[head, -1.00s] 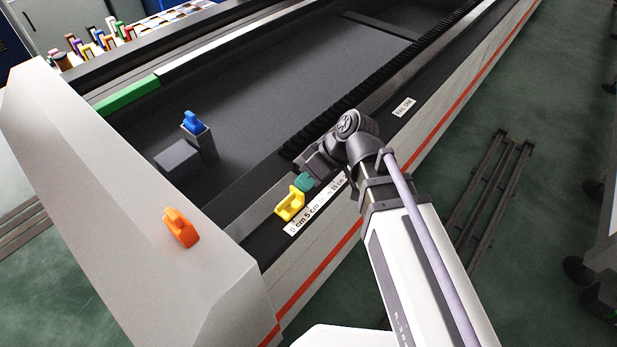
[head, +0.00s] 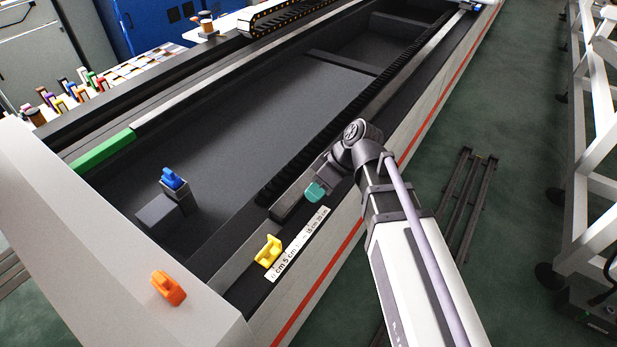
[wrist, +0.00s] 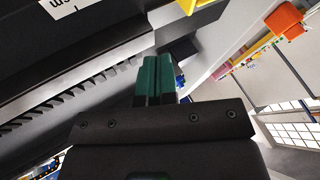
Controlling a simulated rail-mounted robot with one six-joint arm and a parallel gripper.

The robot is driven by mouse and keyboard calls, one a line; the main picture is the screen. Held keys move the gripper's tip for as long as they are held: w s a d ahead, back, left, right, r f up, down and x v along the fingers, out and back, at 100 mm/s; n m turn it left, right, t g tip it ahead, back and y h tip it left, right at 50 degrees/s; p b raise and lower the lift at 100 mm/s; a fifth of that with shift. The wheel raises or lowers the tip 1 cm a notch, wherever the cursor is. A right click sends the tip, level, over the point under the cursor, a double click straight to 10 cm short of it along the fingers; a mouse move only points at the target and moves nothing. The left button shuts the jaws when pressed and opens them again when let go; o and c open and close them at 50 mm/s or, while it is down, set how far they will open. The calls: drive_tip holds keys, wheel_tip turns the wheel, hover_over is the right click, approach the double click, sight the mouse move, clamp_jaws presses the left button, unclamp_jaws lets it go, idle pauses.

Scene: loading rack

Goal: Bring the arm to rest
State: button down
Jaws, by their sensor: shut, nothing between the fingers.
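My gripper (head: 316,191) has teal fingers and hangs over the machine's near ledge, at the end of my bent arm. In the wrist view its two teal fingers (wrist: 156,78) lie side by side, shut with nothing between them. A yellow clip-like block (head: 268,251) stands on the ledge to the lower left of the gripper, clearly apart from it. Beside the block lies a white ruler strip (head: 300,245) with centimetre marks.
An orange block (head: 168,288) sits on the white end housing (head: 75,215). A blue block (head: 172,179) stands on a dark post in the bed. A green bar (head: 103,152) lies along the far rail. Several coloured pieces stand behind it. The dark bed's middle is clear.

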drive_tip(key=s+d+f+m+t+h, duration=0.1)
drive_tip(key=s+d+m+h, duration=0.1)
drive_tip(key=d+m, duration=0.4)
drive_tip(key=s+d+f+m+t+h, duration=0.1)
drive_tip(key=d+m+h, duration=0.4)
drive_tip(key=d, duration=0.5)
drive_tip(key=shift+s+d+f+m, duration=0.35)
drive_tip(key=shift+s+f+m, duration=0.1)
drive_tip(key=shift+f+m, duration=0.35)
